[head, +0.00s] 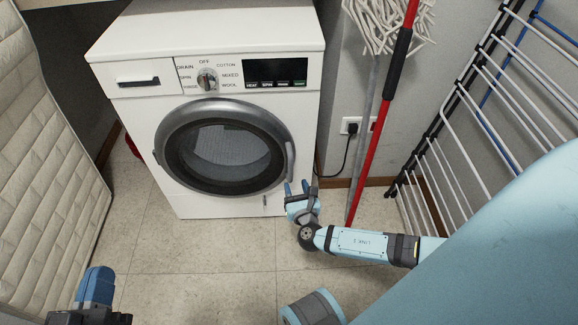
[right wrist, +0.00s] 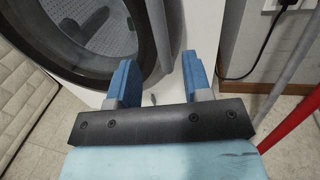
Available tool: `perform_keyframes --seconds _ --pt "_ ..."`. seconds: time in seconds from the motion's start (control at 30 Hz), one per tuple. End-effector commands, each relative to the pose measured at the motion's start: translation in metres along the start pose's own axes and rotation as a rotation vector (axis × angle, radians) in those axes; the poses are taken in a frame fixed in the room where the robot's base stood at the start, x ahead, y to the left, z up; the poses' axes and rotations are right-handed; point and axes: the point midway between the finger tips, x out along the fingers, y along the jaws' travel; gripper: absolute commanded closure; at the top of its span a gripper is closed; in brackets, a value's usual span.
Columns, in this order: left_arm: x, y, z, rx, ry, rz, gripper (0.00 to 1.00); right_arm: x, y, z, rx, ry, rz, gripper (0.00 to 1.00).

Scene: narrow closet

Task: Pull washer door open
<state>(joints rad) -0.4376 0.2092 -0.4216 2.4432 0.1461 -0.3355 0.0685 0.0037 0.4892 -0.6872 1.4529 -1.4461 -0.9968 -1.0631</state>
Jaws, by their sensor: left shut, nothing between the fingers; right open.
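The white washer (head: 215,100) stands against the back wall. Its round door (head: 165,130) with a grey rim and dark glass looks shut. The door handle (head: 290,160) is a grey upright bar on the door's right edge. My right gripper (head: 297,187) is open, just below the handle, with its fingers pointing at the washer. In the right wrist view, the open fingers (right wrist: 160,60) show the door's rim (right wrist: 150,40) beyond them; I cannot tell whether they touch the handle. My left gripper (head: 97,284) is shut and empty at the bottom left, far from the washer.
A drying rack (head: 490,110) stands at the right. A mop (head: 385,80) and a red pole (head: 381,125) lean right of the washer, by a wall socket (head: 351,125). A quilted panel (head: 45,160) stands at the left. The tiled floor (head: 200,255) before the washer is clear.

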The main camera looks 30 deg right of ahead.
Motion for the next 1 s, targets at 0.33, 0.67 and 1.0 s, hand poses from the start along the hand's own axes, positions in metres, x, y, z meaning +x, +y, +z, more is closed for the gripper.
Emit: perform_keyframes --seconds 0.33,0.67,1.0 --pt "-0.001 -0.005 0.035 -0.002 -0.104 0.010 1.00 0.072 -0.001 -0.002 0.000 -0.001 -0.002 0.55" --pt "-0.001 -0.006 0.045 -0.003 -0.148 0.015 1.00 0.097 -0.001 -0.001 0.001 0.001 -0.001 0.55" --pt "-0.001 -0.006 0.045 -0.003 -0.150 0.015 1.00 0.097 -0.001 -0.001 0.001 0.002 -0.001 0.80"
